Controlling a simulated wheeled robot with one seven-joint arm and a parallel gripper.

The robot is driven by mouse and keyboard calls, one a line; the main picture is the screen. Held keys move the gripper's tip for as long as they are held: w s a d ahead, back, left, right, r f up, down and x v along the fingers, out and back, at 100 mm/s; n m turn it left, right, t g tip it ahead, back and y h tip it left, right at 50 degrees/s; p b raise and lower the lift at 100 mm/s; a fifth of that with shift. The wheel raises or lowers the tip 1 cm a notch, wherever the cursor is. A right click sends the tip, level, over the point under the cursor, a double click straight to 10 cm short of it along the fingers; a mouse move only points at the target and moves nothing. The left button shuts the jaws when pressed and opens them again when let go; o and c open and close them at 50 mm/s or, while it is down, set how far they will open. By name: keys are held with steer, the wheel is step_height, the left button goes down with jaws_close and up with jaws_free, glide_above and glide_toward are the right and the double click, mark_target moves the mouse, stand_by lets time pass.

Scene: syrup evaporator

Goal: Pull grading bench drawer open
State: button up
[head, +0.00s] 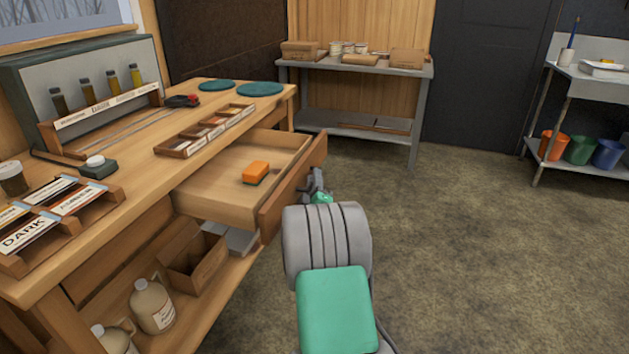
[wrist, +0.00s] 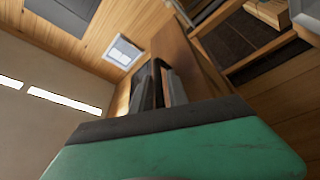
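The wooden grading bench (head: 170,118) stands at the left in the head view. Its drawer (head: 222,182) is pulled well out, with an orange and green sponge (head: 256,172) inside. My gripper (head: 314,186) is at the outer side of the drawer front (head: 292,186), around its middle. In the wrist view the gripper fingers (wrist: 158,88) point at a wooden panel's edge (wrist: 185,62). The handle is hidden behind the gripper, and I cannot tell whether the fingers are closed on it.
Jugs (head: 152,305) and an open wooden box (head: 194,262) sit on the shelf below. A grey side table (head: 424,70) stands at the back. Coloured buckets (head: 580,149) are on a rack at the right. The floor (head: 480,240) right of the drawer is clear.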

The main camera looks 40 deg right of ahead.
steer(key=b+v, duration=0.1)
steer(key=v, duration=0.7)
